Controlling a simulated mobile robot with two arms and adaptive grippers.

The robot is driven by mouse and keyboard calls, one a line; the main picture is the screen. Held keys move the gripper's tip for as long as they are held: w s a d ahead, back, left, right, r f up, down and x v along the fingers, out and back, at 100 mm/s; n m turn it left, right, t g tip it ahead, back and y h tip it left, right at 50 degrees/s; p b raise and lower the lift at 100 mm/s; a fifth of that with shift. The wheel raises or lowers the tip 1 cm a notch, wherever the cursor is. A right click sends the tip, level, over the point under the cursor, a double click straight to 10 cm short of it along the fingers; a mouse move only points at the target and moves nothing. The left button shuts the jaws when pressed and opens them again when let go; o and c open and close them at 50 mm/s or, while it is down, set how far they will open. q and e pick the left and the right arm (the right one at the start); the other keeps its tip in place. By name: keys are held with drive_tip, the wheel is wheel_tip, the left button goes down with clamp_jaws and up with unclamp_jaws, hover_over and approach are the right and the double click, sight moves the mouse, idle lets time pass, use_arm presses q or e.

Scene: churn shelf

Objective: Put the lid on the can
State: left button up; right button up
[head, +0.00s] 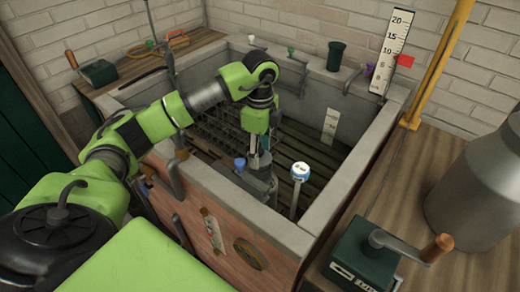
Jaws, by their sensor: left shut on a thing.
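A large grey metal can (478,185) stands on the wooden counter at the right of the head view. The frame's right edge cuts it off, and I cannot see whether its mouth is covered. My left gripper (262,165) points down into the stone trough, left of the can and well apart from it. It is shut on a grey thing (264,182), low at its tips; the gripper hides part of it, and I cannot tell whether it is the lid. My right gripper is not in view.
The stone trough (368,152) has high walls around a slatted floor. A green crank box (362,258) stands on the right counter before the can. A white-topped post (300,172) rises right of my left gripper. A yellow pole (438,65) and a measuring board (393,48) stand behind.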

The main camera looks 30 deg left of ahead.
use_arm(q)
drive_tip(key=shift+f, duration=0.1)
drive_tip(key=shift+f+b, duration=0.35)
drive_tip(key=shift+f, duration=0.25)
drive_tip(key=shift+f, duration=0.5)
idle(0.7)
drive_tip(key=o, duration=1.2)
wheel_tip(320, 180, up, 12)
